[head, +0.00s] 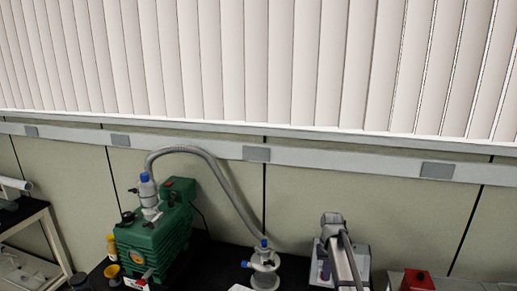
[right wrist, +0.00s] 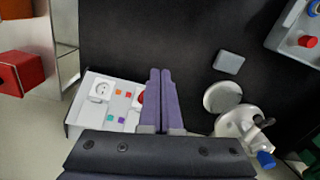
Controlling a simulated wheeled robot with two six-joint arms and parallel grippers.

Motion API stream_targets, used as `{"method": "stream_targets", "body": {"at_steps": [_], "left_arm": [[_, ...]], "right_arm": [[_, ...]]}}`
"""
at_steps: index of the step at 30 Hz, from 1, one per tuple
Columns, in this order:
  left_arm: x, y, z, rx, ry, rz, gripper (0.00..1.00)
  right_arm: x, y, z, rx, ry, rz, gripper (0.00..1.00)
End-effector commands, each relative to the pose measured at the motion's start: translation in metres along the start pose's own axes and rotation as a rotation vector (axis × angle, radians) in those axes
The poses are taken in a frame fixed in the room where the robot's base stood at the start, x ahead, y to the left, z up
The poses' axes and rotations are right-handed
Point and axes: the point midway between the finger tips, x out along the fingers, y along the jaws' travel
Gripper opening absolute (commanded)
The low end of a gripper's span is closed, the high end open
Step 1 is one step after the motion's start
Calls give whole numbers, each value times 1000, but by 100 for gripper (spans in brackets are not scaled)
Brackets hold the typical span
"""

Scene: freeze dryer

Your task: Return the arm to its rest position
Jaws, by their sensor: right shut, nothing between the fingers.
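My right gripper (right wrist: 162,100) shows in the right wrist view with its two purple fingers together and nothing between them. In that view it points across a white control box (right wrist: 95,110) with a round socket and several coloured buttons; the fingers cover part of its right side. Whether the fingers touch the box cannot be told. My left gripper is not in view.
A green pump (head: 150,245) stands on the dark bench at the left. A grey hose (head: 225,180) arches to a blue-capped vessel (head: 264,272). A red block (head: 417,281) stands at right. In the wrist view, bare dark bench (right wrist: 150,35) lies above the fingers.

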Motion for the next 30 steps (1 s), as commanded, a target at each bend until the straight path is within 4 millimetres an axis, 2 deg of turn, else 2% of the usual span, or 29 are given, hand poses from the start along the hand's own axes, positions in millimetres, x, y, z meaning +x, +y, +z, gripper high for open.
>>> {"method": "stream_targets", "body": {"at_steps": [1, 2, 7, 9, 12, 15, 18, 21, 30], "left_arm": [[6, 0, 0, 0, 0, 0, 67], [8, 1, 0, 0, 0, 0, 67], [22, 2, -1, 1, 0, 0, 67], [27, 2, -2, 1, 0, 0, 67], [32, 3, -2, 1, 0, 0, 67], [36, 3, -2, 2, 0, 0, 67], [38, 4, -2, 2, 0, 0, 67], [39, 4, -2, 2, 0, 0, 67], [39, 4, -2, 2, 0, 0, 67]], "right_arm": [[6, -22, 29, -33, -2, 5, 0], [8, -33, 43, -52, -3, 8, 0], [21, -101, 142, -188, -11, 34, 0], [26, -121, 182, -243, -13, 45, 0], [32, -140, 230, -309, -14, 59, 0], [36, -151, 266, -360, -14, 70, 0], [38, -156, 287, -391, -15, 78, 0], [39, -158, 296, -406, -15, 81, 0], [38, -159, 295, -408, -15, 82, 0]]}}
